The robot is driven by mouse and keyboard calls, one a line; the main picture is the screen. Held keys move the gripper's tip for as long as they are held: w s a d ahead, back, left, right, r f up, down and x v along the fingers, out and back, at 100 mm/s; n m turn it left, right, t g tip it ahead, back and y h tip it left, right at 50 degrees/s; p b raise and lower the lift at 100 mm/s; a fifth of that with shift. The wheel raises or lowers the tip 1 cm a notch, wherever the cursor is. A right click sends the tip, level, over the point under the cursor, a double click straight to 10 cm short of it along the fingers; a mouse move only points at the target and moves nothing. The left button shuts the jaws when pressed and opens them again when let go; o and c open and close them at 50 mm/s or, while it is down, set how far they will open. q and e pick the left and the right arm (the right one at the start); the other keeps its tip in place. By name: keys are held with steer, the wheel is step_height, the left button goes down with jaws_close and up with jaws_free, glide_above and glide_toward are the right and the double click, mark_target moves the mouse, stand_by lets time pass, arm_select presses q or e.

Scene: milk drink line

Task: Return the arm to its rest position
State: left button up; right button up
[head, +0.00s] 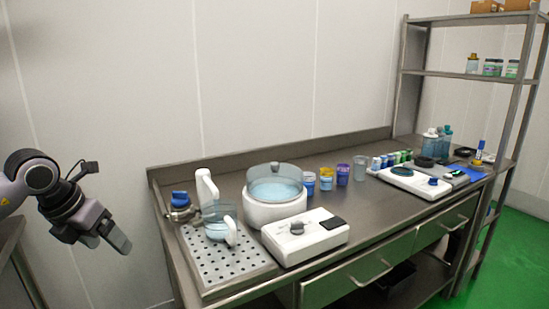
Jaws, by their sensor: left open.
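My left arm comes in from the left edge in the head view. Its gripper (105,238) hangs in the air to the left of the steel counter (348,214), pointing down and to the right. The gripper is open and nothing shows between its fingers. It is apart from the counter and from everything on it. My right gripper is not in view.
A perforated tray (238,272) with a clear jug (217,225) is at the counter's near left end. A white machine with a round bowl (275,205) stands beside it. Several cups and bottles stand farther right. A shelf rack (465,75) is at the right.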

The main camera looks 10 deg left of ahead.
arm_select(q)
steer(key=s+d+f+n+t+h, duration=0.3)
steer(key=d+h, duration=0.5)
steer(key=d, duration=0.6)
steer(key=d+f+n+t+h, duration=0.1)
steer(key=d+f+n+h, duration=0.3)
steer(key=d+h, duration=0.65)
steer(key=s+a+f+n+t+y, duration=0.15)
steer(key=f+n+t+y, duration=0.25)
steer(key=f+n+y, duration=0.45)
steer(key=s+a+f+n+t+y, duration=0.15)
steer(key=f+n+t+y, duration=0.35)
steer(key=n, duration=0.7)
steer(key=s+f+n+g+y+p, duration=0.1)
steer(key=s+f+n+g+y, duration=0.3)
steer(key=s+f, duration=0.7)
steer(key=s+n+g, duration=0.1)
steer(key=n+g, duration=0.1)
steer(key=g, duration=0.1)
steer(key=shift+a+n, duration=0.3)
steer(key=shift+n, duration=0.05)
stand_by(1.8)
